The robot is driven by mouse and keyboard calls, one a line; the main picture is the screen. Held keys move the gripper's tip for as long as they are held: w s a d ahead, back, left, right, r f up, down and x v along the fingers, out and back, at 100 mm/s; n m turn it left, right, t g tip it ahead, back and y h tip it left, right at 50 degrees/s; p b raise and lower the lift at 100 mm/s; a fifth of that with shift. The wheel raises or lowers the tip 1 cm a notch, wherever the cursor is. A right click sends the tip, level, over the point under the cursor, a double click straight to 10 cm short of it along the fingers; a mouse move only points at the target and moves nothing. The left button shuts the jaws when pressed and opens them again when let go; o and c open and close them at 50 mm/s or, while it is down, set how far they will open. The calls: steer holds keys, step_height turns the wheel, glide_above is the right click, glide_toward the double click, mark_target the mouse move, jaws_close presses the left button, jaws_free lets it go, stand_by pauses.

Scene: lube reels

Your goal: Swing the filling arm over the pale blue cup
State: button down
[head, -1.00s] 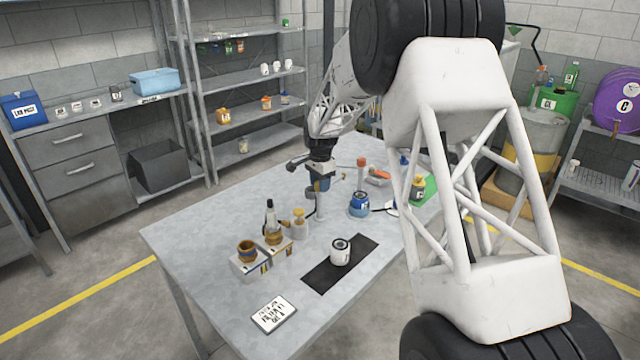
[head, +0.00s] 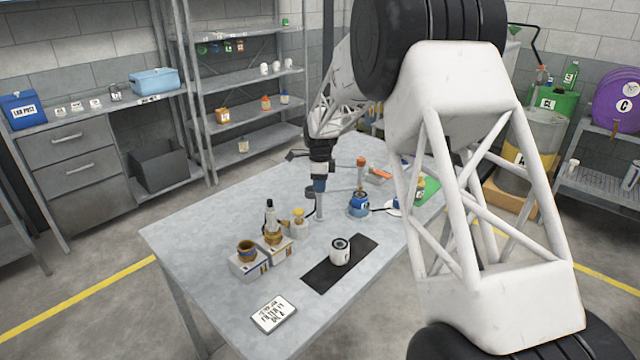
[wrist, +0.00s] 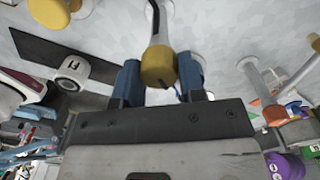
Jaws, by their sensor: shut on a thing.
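My gripper (head: 320,184) is above the middle of the table, at the top of a slim grey post (head: 319,208). In the wrist view its two blue fingers (wrist: 160,82) are shut on a yellow-brown knob (wrist: 157,65), which a dark cable or rod meets. The knob seems to belong to the filling arm. A thin grey bar (head: 342,190) runs right from near the gripper. A blue pot (head: 359,206) with a white label stands right of the post. I cannot tell whether it is the pale blue cup. My fingers hide the filling arm's outlet.
A white can (head: 340,254) stands on a black mat (head: 318,278) in front. An orange-capped post (head: 361,172) stands behind the pot.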

stand_by(0.4)
steer(key=c, duration=0.7)
jaws_free()
steer(key=shift+r, duration=3.9)
steer(key=shift+s+r, duration=0.1)
